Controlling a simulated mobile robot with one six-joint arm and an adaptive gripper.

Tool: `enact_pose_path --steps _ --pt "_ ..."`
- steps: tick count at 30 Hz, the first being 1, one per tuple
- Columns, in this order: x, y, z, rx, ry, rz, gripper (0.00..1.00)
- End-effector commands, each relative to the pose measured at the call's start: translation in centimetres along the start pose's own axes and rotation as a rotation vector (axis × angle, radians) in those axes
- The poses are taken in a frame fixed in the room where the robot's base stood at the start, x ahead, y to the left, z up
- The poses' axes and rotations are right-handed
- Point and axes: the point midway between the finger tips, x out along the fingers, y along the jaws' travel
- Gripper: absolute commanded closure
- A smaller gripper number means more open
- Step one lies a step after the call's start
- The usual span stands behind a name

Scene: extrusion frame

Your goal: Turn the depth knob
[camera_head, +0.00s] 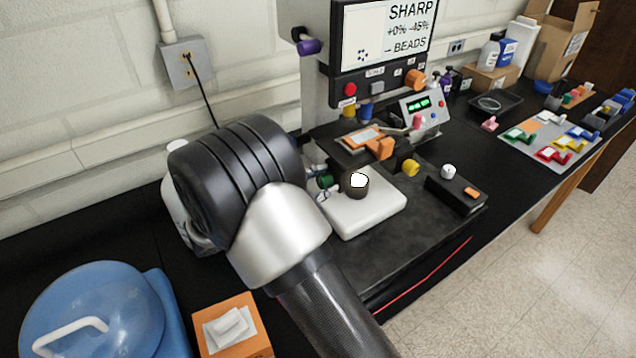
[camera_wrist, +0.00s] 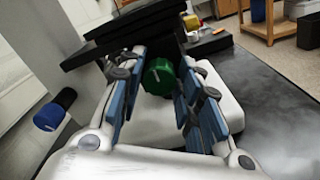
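A green knob (camera_wrist: 159,77) with a pale pointer line shows in the wrist view, between the fingers of my gripper (camera_wrist: 162,82). The fingers are spread, with visible gaps to the knob on both sides. In the head view the green knob (camera_head: 325,181) is small, beside the white block (camera_head: 385,208), and my arm hides most of the gripper. Other knobs are orange (camera_head: 380,149), yellow (camera_head: 411,168) and white (camera_head: 448,171). I cannot read a label that marks one as the depth knob.
A dark blue knob (camera_wrist: 54,109) stands left of my fingers in the wrist view. The display panel (camera_head: 388,43) rises behind the machine. A blue-lidded container (camera_head: 90,305) and an orange box (camera_head: 232,326) stand at the front left. Bare floor (camera_head: 520,270) lies to the right.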

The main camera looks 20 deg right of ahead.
Motion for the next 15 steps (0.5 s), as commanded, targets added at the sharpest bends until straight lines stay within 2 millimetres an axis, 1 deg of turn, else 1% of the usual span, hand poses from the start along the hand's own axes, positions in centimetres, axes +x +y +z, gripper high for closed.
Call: enact_pose_path --steps 1,11,15 --pt "-0.01 0.0 0.0 0.0 0.0 0.0 0.74" --pt "0.0 0.0 0.01 0.0 -0.001 0.0 0.96" --pt "0.0 0.02 0.04 -0.004 -0.001 0.0 0.96"
